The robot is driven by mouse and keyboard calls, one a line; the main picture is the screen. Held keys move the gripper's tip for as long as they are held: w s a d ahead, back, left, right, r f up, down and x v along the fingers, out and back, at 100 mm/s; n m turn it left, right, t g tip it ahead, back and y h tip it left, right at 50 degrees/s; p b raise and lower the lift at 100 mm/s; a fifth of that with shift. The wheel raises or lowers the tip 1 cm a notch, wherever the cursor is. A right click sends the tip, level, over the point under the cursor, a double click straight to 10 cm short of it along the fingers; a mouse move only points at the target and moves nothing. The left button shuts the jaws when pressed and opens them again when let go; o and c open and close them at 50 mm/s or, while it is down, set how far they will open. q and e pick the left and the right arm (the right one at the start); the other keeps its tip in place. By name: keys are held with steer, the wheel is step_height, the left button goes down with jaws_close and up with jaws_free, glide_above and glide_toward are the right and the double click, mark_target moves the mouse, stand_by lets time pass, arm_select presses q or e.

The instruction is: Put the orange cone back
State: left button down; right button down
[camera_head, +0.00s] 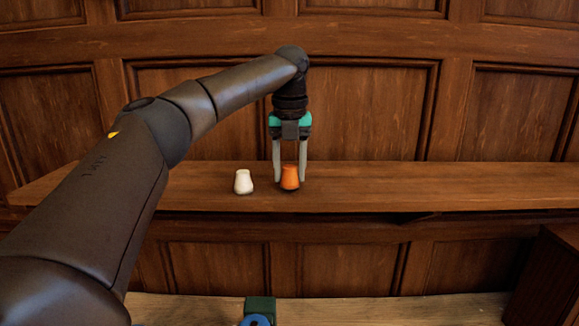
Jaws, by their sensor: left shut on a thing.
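The orange cone (290,178) is at the shelf, upright, with its wide end down. My left gripper (290,176) points straight down with one finger on each side of the cone and is shut on it. The cone's base appears at the level of the shelf top; I cannot tell whether it touches the wood. My right gripper is not in view.
The shelf is clear to the right. Dark wood panelling rises behind. A green block with a blue round part (258,311) shows at the bottom edge. A dark wooden box (545,275) is at lower right.

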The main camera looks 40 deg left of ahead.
mark_target(290, 180)
arm_select(q)
steer(key=shift+f, duration=0.6)
steer(key=shift+c, duration=1.3)
jaws_free()
step_height(290, 180, up, 15)
steer(key=s+d, duration=0.1)
steer(key=shift+s+d, duration=0.15)
steer(key=shift+s, duration=0.05)
